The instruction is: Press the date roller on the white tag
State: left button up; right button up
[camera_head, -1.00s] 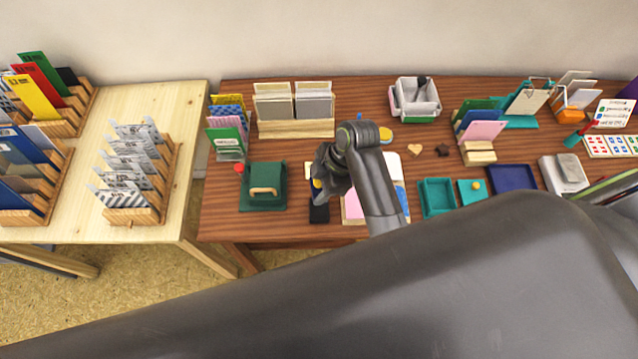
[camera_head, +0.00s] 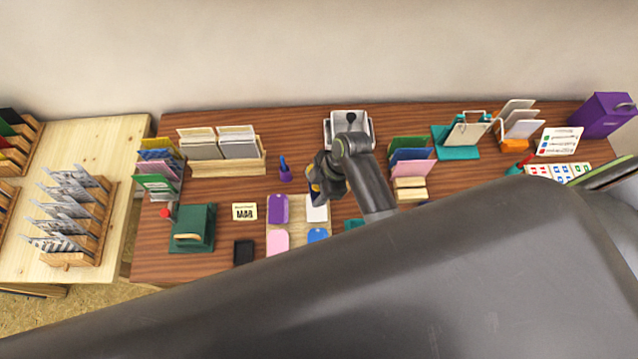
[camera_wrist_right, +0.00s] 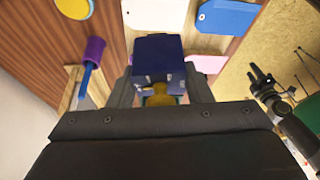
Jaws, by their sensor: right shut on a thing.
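My right gripper (camera_head: 315,188) is shut on the date roller, a dark blue block (camera_wrist_right: 157,58) with a yellowish part between the fingers. It is held above the table, and the gripper hides most of it in the head view. The white tag (camera_head: 317,213) lies on a wooden board (camera_head: 298,226), just below the gripper in the head view. It also shows in the wrist view (camera_wrist_right: 155,14), beyond the block; I cannot tell any contact. My left gripper (camera_wrist_right: 262,82) appears at the right of the wrist view, small, its jaws unclear.
Purple (camera_head: 278,208), pink (camera_head: 277,243) and blue (camera_head: 318,235) tags share the board. A black pad (camera_head: 243,252), a MAR card (camera_head: 244,211) and a green box (camera_head: 192,229) are left. A purple cup (camera_head: 285,173) stands behind. My arm hides the table's front right.

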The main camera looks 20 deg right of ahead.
jog(key=shift+a+f, duration=0.2)
jog(key=shift+f, duration=0.4)
notch_tip(320, 180, down, 3)
jog(key=shift+r, duration=0.2)
jog(key=shift+f, duration=0.95)
pick_arm(q)
jog(key=shift+a, duration=0.2)
jog(key=shift+s+a, duration=0.1)
jog(key=shift+a, duration=0.2)
jog(key=shift+f+b, duration=0.35)
jog(key=shift+b, duration=0.05)
pick_arm(e)
jog(key=shift+f, duration=0.55)
pick_arm(q)
jog(key=shift+r, duration=0.1)
pick_arm(e)
jog(key=shift+s+d+f, duration=0.1)
jog(key=shift+s, duration=0.05)
